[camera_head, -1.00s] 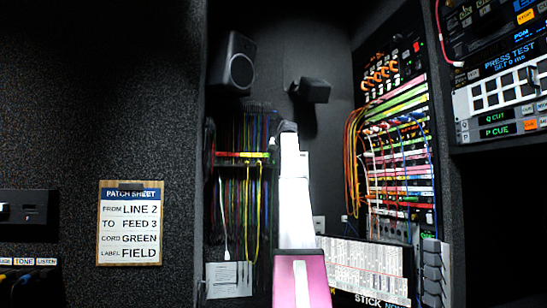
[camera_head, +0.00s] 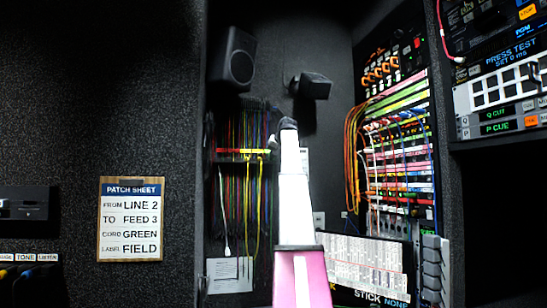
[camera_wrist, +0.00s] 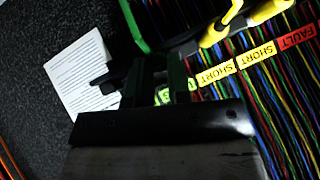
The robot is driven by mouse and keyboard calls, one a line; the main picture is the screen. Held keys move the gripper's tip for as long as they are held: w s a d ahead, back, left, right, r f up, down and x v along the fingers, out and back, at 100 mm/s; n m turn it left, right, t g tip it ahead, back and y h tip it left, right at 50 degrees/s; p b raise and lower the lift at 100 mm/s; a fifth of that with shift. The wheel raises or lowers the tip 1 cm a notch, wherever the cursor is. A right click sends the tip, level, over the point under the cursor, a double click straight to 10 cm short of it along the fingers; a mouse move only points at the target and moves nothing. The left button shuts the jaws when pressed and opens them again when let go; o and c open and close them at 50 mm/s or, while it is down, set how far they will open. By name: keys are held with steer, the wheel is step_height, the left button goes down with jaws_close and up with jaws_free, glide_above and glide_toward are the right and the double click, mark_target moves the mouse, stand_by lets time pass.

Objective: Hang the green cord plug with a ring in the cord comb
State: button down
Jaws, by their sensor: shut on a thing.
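The cord comb (camera_head: 240,152) is on the back wall in the head view, with cords hanging below its yellow and red label strip. In the wrist view its labels (camera_wrist: 256,57) read SHORT and FAULT, beside many thin coloured cords. My gripper (camera_wrist: 160,80) is shut on the green cord plug (camera_wrist: 177,78), of which dark green parts show between and beyond the fingers. A pale green piece (camera_wrist: 166,97) shows near the finger bases; I cannot tell whether it is the ring. In the head view my arm hides most of the gripper, near the comb's right end.
Yellow plugs (camera_wrist: 262,12) stick out at the comb near my gripper. A white sheet (camera_wrist: 80,72) lies on the dark wall to the left. In the head view, a patch bay (camera_head: 398,155) with many cords stands right, a speaker (camera_head: 232,60) above, and a patch sheet (camera_head: 130,219) left.

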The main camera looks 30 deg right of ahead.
steer(key=shift+f, duration=0.15)
stand_by(0.4)
jaws_free()
steer(key=shift+s+a, duration=0.2)
steer(key=shift+s, duration=0.6)
steer(key=shift+s+a, duration=0.2)
steer(key=shift+s, duration=0.55)
stand_by(0.5)
steer(key=s, duration=0.2)
steer(key=s+a, duration=0.1)
steer(key=s, duration=0.1)
steer(key=shift+s+a, duration=0.1)
steer(key=shift+s, duration=0.25)
stand_by(0.5)
